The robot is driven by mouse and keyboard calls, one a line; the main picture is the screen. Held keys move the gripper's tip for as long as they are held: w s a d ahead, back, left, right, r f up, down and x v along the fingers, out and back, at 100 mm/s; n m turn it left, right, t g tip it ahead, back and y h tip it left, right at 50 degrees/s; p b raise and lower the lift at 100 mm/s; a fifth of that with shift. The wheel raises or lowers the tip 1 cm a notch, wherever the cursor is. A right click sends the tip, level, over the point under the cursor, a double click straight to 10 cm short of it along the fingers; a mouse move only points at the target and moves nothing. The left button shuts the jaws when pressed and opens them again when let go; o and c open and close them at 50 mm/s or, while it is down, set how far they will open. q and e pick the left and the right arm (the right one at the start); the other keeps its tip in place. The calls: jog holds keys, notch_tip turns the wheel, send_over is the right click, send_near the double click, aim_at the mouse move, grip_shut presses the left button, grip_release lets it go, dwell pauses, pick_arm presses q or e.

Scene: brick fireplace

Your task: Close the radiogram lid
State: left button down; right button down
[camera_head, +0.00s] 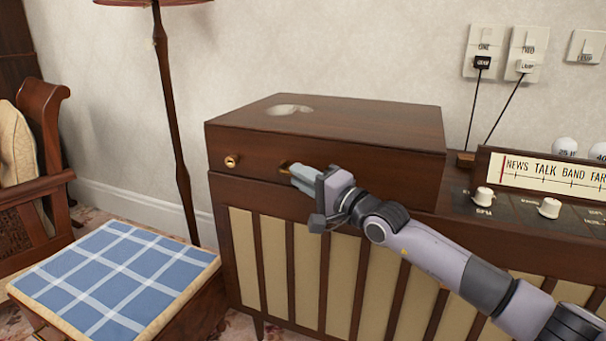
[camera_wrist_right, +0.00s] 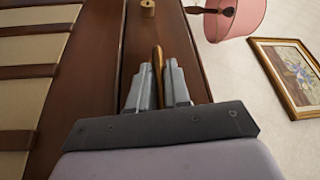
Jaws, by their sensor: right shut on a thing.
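The radiogram lid (camera_head: 350,115) is a dark brown wooden box-like cover. It lies level over the left part of the radiogram cabinet (camera_head: 262,197), with a thin dark seam along the front between them. My right gripper (camera_head: 292,174) is at the lid's front, shut on a small brass handle (camera_head: 284,167). In the right wrist view the handle (camera_wrist_right: 157,66) sits between the two grey fingers (camera_wrist_right: 156,82). My fingers hide part of the handle. A round brass knob (camera_head: 231,161) is on the lid's front left. My left gripper is not in view.
A stool with a blue checked cushion (camera_head: 115,275) stands left of the cabinet, beside a floor lamp pole (camera_head: 172,120). The radio panel with knobs (camera_head: 549,207) and dial (camera_head: 550,170) is at right. Wall sockets (camera_head: 484,50) are behind.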

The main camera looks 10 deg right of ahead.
jog(key=shift+d+f, duration=0.15)
jog(key=shift+f, duration=0.5)
jog(key=c, duration=1.2)
grip_release()
jog(key=shift+w+f, duration=0.1)
jog(key=shift+f, duration=0.05)
jog(key=shift+o, duration=0.2)
